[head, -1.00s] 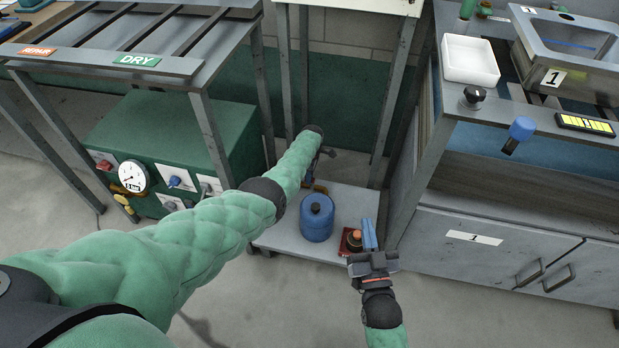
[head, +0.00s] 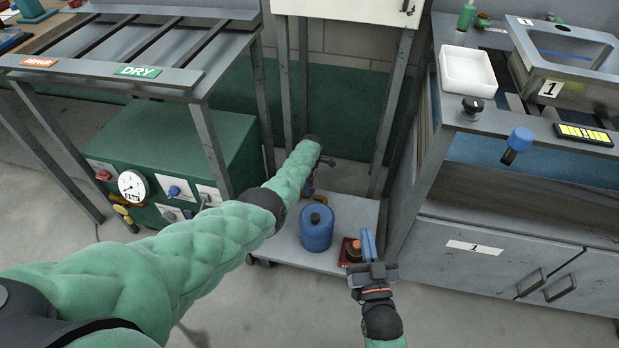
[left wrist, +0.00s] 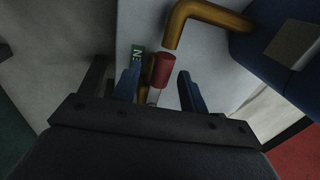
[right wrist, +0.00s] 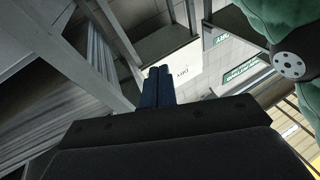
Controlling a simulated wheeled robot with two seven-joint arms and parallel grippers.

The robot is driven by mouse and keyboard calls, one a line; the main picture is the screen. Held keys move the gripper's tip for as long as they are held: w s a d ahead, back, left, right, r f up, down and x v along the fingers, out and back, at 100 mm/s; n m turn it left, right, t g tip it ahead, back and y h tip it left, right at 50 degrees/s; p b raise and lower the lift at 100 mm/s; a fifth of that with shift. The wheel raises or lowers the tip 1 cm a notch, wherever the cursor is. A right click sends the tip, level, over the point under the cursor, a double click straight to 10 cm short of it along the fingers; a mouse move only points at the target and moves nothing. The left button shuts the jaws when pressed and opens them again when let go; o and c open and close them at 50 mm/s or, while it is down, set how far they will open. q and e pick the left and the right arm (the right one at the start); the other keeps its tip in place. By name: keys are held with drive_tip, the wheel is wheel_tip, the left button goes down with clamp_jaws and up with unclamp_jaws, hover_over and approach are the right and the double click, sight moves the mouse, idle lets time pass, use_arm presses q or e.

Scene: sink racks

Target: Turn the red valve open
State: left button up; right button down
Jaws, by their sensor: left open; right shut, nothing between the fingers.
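In the left wrist view a red valve handle (left wrist: 163,70) sits between the blue fingers of my left gripper (left wrist: 160,74). That gripper is open, with a gap visible on the handle's right; I cannot tell whether the left finger touches it. A brass pipe (left wrist: 207,16) bends just above the handle, and a green label (left wrist: 137,55) showing "EN" is beside it. In the head view my left forearm reaches down behind the blue canister and hides most of the valve area. My right gripper (head: 369,238) is shut and empty, right of the canister.
A green box (head: 180,143) with a gauge is on the left. A grey cabinet (head: 455,270) stands close on the right. Metal legs frame the shelf.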

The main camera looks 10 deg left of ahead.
use_arm(q)
wheel_tip(320, 180, up, 7)
drive_tip(key=w+p, duration=0.1)
drive_tip(key=p, duration=0.1)
drive_tip(key=shift+w+r+p, duration=0.2)
drive_tip(key=shift+p, duration=0.1)
use_arm(e)
drive_tip(key=s+f+g, duration=0.3)
drive_tip(key=f, duration=0.6)
drive_tip(key=s+f+g+h, duration=0.1)
drive_tip(key=s+f+g, duration=0.3)
drive_tip(key=f, duration=0.6)
drive_tip(key=s+f+g+h, duration=0.1)
drive_tip(key=s+f+g, duration=0.2)
drive_tip(key=f, duration=0.7)
drive_tip(key=shift+s+d+g, duration=0.35)
drive_tip(key=shift+s+g, duration=0.05)
drive_tip(key=shift+s, duration=0.2)
